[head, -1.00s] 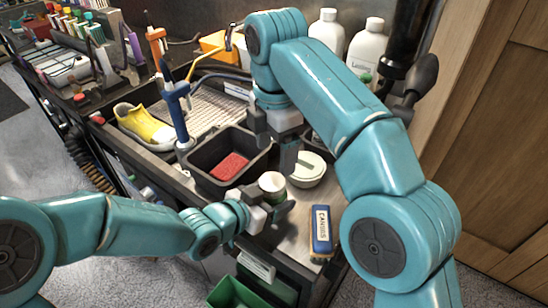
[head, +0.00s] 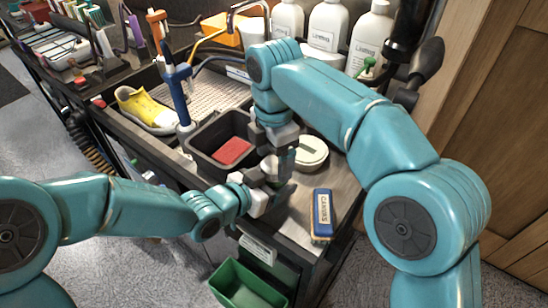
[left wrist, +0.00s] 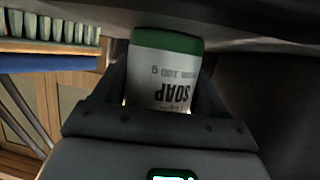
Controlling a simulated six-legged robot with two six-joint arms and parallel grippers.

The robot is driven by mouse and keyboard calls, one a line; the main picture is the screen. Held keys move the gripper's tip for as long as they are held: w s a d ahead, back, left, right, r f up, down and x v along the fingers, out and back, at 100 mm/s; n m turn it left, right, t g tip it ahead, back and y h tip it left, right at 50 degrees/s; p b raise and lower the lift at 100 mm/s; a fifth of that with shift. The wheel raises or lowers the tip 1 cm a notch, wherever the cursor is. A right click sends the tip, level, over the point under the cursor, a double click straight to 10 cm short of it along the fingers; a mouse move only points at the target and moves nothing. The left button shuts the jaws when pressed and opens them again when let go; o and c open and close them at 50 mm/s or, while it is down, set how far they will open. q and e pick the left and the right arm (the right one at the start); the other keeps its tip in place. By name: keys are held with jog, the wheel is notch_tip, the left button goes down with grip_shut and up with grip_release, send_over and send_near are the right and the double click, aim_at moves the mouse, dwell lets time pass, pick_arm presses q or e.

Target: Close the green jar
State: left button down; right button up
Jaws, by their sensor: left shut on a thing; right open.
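The jar (left wrist: 165,80), with a white label reading SOAP and a green band, shows in the left wrist view between the fingers of my left gripper. Its lettering is upside down in that picture. My left gripper (head: 272,184) is shut on the jar near the front edge of the bench. My right gripper (head: 279,160) is open and points down right above the left gripper, at the jar's top. The two grippers hide most of the jar in the head view, so I cannot tell whether a lid sits on it.
A pale round dish (head: 311,152) stands just right of the grippers. A black tub (head: 203,165) with a red block (head: 232,151) is behind left. A yellow sneaker (head: 144,106) lies farther left. White bottles (head: 327,30) stand behind.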

jog(key=shift+f, duration=0.5)
jog(key=c, duration=1.1)
jog(key=m, duration=0.3)
jog(key=o, duration=1.2)
jog(key=shift+c, duration=0.2)
